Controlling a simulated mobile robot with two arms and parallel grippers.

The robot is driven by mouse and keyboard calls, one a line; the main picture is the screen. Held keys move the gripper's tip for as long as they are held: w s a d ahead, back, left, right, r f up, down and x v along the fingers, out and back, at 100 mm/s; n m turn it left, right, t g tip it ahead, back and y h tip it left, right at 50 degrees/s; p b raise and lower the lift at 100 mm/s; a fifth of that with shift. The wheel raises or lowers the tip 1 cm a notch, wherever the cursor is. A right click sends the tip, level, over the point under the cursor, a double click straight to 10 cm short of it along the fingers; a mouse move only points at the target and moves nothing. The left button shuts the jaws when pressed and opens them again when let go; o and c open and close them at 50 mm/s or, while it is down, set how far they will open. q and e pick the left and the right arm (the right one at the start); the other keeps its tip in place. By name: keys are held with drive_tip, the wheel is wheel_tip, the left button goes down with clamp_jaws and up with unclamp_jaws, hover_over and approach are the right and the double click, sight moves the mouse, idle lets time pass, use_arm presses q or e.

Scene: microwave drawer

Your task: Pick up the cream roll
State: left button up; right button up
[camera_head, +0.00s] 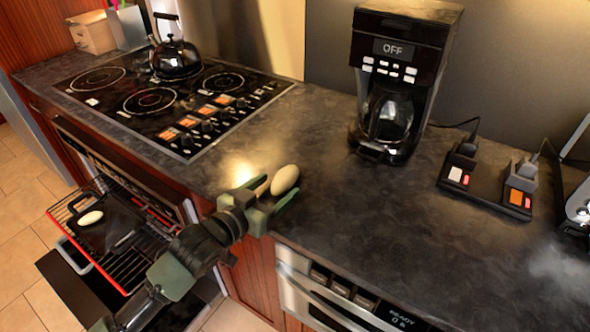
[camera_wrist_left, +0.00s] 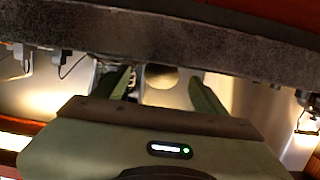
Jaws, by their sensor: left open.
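A cream-coloured oval roll (camera_head: 285,180) lies at the front edge of the dark counter. My left gripper (camera_head: 276,192) is open at the counter's edge, with one finger on each side of the roll's near end. A second pale oval piece (camera_head: 91,217) lies in a dark pan on the oven rack. My right gripper is not in view.
A coffee maker (camera_head: 392,85) stands at the back of the counter (camera_head: 370,215). A cooktop (camera_head: 150,98) with a kettle (camera_head: 175,57) is at left. The oven rack (camera_head: 150,240) is pulled out below. A microwave drawer (camera_head: 335,290) sits under the counter.

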sight(291, 173)
use_arm(q)
drive_tip(key=shift+w+d, duration=0.25)
drive_tip(key=shift+w, duration=0.1)
drive_tip(key=shift+w+d, duration=0.2)
drive_tip(key=shift+w, duration=0.1)
drive_tip(key=shift+w+d, duration=0.35)
drive_tip(key=shift+w, duration=0.2)
drive_tip(key=p+x, duration=0.1)
drive_tip(key=x, duration=0.2)
drive_tip(key=shift+w+d+f, duration=0.15)
drive_tip(key=shift+w, duration=0.2)
drive_tip(key=shift+w+d+f, duration=0.15)
drive_tip(key=shift+w+d, duration=0.15)
drive_tip(key=shift+w, duration=0.05)
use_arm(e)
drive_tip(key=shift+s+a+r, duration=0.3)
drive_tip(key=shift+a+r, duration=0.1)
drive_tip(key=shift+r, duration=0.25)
use_arm(q)
drive_tip(key=c, duration=1.4)
drive_tip(key=shift+c, duration=0.2)
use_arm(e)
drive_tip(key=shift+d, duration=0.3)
